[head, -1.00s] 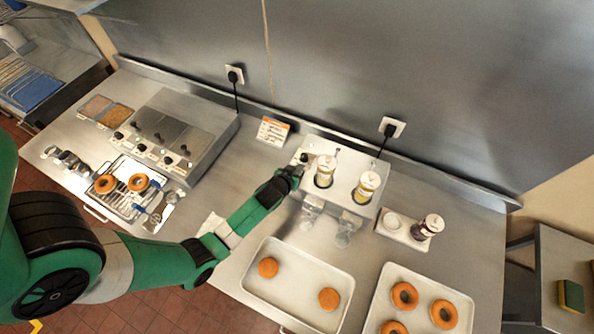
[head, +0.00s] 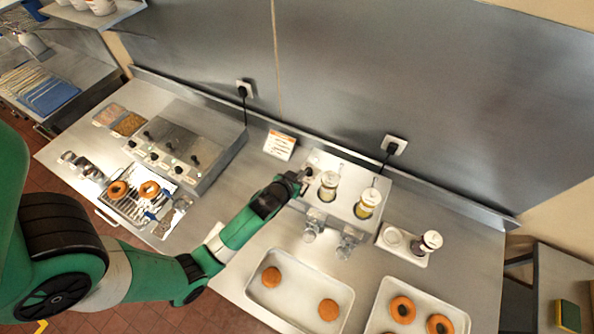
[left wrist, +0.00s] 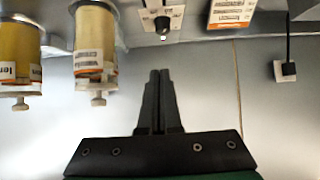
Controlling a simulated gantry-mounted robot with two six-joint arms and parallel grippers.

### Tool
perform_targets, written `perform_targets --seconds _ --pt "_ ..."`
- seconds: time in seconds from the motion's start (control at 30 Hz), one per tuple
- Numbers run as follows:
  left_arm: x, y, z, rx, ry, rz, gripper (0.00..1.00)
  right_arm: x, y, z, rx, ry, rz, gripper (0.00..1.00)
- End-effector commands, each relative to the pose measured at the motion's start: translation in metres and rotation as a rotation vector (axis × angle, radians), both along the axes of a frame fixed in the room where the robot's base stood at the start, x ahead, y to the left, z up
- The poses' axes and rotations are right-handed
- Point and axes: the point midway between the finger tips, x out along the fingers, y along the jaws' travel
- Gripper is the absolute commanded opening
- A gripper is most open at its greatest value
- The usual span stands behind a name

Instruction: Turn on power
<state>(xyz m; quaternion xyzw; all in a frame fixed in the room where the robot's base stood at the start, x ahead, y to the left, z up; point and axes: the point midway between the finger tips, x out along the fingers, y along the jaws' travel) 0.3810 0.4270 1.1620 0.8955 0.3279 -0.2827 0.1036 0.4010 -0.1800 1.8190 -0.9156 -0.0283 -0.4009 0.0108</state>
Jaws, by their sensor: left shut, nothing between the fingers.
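The dispenser machine (head: 336,199) is a metal box against the back wall with two yellow-filled cylinders. In the left wrist view a black knob or switch (left wrist: 162,24) sits on a light plate, beside a yellow cylinder (left wrist: 94,42). My left gripper (head: 305,177) is at the machine's left end in the head view and hides most of the knob area there. In the left wrist view its two fingers (left wrist: 158,74) are together and empty, pointing toward the knob, with a visible gap in the picture. Whether the knob is on or off cannot be told. My right gripper is not in view.
An orange-and-white card (head: 280,145) stands left of the machine. A fryer unit (head: 190,135) is further left. Trays with doughnuts (head: 300,291) lie in front. A wall socket (head: 395,145) has a black cord. A small tray with a jar (head: 430,242) stands right.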

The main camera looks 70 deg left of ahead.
Motion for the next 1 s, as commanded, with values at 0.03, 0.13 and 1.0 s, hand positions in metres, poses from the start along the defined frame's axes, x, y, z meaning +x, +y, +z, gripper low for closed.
perform_targets --seconds 0.03,0.13,1.0 --pt "-0.004 -0.004 0.010 0.001 -0.002 -0.001 0.00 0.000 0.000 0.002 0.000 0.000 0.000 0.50" --pt "-0.011 -0.010 0.022 0.001 -0.001 -0.001 0.00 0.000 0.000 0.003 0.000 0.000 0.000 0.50" --pt "-0.004 -0.022 0.039 0.007 -0.018 -0.028 0.00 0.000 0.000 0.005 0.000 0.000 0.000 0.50"
